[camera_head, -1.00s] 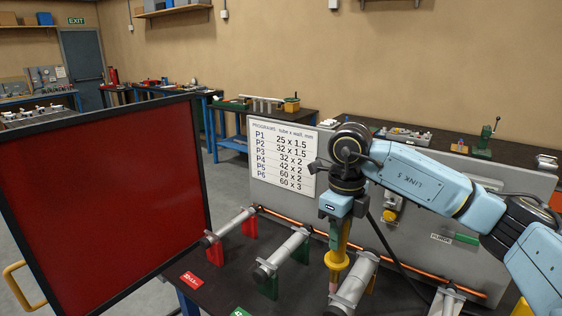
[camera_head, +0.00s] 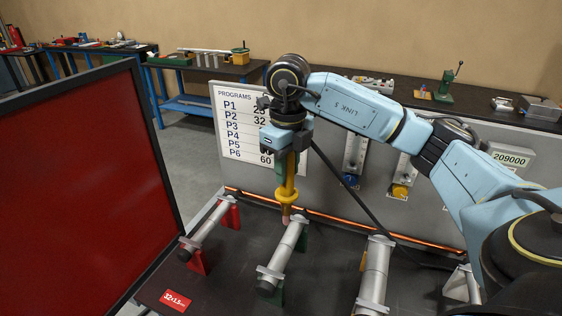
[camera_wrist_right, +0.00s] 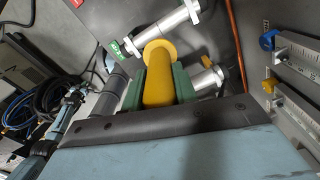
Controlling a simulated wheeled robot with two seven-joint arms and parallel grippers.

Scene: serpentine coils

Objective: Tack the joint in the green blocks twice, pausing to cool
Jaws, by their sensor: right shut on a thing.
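My right gripper (camera_head: 286,155) is shut on a yellow welding torch (camera_head: 288,193), which points down. The torch also shows in the right wrist view (camera_wrist_right: 158,88), between two green finger pads. Its copper-coloured tip is at the upper part of the grey tube (camera_head: 285,250) in the green blocks (camera_head: 303,238). I cannot tell whether the tip touches the tube. The tube lies in clamps, and the joint itself is not clear at this size. My left gripper is not in view.
A tube in red blocks (camera_head: 197,263) lies left, with a red "32x1.5" label (camera_head: 175,300). Another tube (camera_head: 375,270) lies right. A red screen (camera_head: 80,190) stands at left. Behind are a programs chart (camera_head: 240,125), flow meters, a copper pipe and a dark cable.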

